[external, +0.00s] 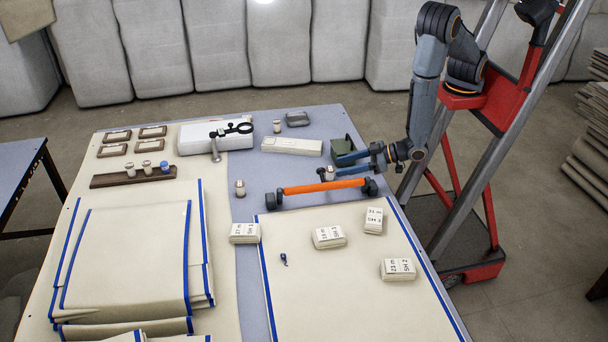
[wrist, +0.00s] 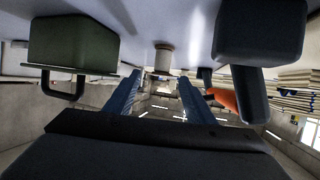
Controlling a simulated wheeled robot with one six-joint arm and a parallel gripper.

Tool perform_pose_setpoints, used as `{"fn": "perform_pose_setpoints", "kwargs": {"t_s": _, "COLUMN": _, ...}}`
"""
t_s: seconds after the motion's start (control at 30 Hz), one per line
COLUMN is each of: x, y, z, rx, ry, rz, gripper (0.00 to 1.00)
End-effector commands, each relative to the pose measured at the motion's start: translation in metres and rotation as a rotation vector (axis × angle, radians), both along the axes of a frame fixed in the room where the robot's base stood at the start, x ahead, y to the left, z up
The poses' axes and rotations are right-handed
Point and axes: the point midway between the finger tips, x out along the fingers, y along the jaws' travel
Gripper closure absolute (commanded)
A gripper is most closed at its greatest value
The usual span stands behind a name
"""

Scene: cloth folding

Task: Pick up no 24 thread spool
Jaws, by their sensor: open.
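A pale thread spool with darker ends (wrist: 163,57) stands on the table, shown upside down in the wrist view, ahead of and between my fingers. In the external view a small pale spool (external: 330,173) shows near my fingertips. Its number is too small to read. My gripper (external: 341,167) is open, with two blue fingers low over the right part of the table; it also shows in the wrist view (wrist: 156,78). Nothing is held. Other spools stand near the middle (external: 240,188), at the back (external: 277,126) and on a brown rack (external: 133,177).
A green box (external: 346,149) stands just behind my fingers. An orange bar with dark ends (external: 323,187) lies just in front. Labelled cloth bundles (external: 328,237) lie on the cream cloth (external: 330,290). A long pale case (external: 292,146) lies farther back.

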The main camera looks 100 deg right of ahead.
Motion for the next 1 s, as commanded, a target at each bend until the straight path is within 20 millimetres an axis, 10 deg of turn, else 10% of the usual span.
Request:
{"fn": "perform_pose_setpoints", "kwargs": {"t_s": 0.73, "x": 0.053, "y": -0.014, "z": -0.022, "rx": 0.000, "ry": 0.002, "rz": 0.001, "gripper": 0.50}}
{"fn": "perform_pose_setpoints", "kwargs": {"t_s": 1.0, "x": 0.053, "y": -0.014, "z": -0.022, "rx": 0.000, "ry": 0.002, "rz": 0.001, "gripper": 0.94}}
